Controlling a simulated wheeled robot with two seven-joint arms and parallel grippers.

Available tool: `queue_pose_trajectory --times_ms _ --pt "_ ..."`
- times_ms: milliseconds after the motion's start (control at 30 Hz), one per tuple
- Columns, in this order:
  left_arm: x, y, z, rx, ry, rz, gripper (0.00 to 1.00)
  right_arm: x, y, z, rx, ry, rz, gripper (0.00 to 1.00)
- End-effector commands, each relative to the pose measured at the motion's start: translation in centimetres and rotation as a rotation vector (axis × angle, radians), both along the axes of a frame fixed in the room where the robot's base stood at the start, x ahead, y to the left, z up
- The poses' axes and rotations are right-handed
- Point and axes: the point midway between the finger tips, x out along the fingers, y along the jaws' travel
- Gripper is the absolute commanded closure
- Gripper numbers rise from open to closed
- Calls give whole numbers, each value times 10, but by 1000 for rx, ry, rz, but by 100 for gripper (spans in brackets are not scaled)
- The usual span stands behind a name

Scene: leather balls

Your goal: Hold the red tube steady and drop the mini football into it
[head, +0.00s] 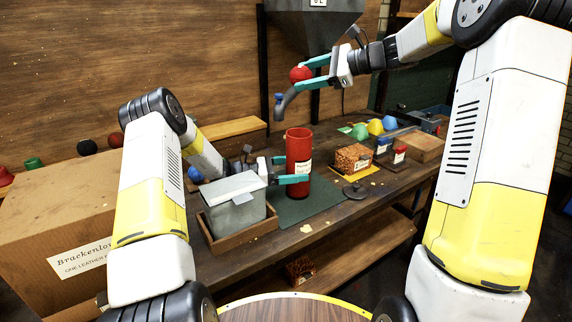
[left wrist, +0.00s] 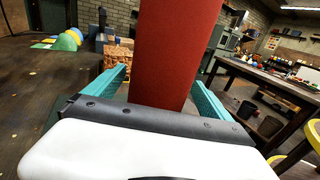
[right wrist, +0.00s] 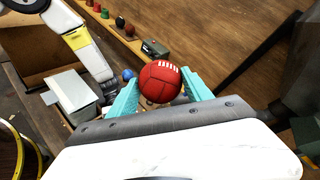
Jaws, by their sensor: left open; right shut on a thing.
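The red tube (head: 298,150) stands upright on the dark green mat (head: 307,204) on the bench, with a pale label on its side. My left gripper (head: 291,170) is open, with its teal fingers on either side of the tube's lower part; the tube also fills the middle of the left wrist view (left wrist: 172,55). My right gripper (head: 312,74) is shut on the mini football (head: 300,74), a small red ball with white laces, clearest in the right wrist view (right wrist: 160,82). The ball is well above the tube's height. The tube's inside is hidden.
A grey lidded box in a wooden tray (head: 232,238) stands left of the tube. A box of brown bits (head: 352,158) and a dark round lid (head: 355,191) are to its right. A grey spout (head: 287,100) hangs between ball and tube. Colored domes (head: 375,127) lie farther back.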

Motion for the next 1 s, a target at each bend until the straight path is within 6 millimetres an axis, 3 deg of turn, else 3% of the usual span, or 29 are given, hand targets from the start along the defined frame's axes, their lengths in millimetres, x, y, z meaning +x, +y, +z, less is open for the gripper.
queue_pose_trajectory --times_ms 233,633,1000 --pt "6 -31 0 2 0 0 6 0 0 0 0 -1 1 87" --pt "8 -37 0 1 1 1 6 0 0 0 0 -1 1 87" --pt "8 -37 0 1 1 2 76 0 0 0 0 -1 1 87"
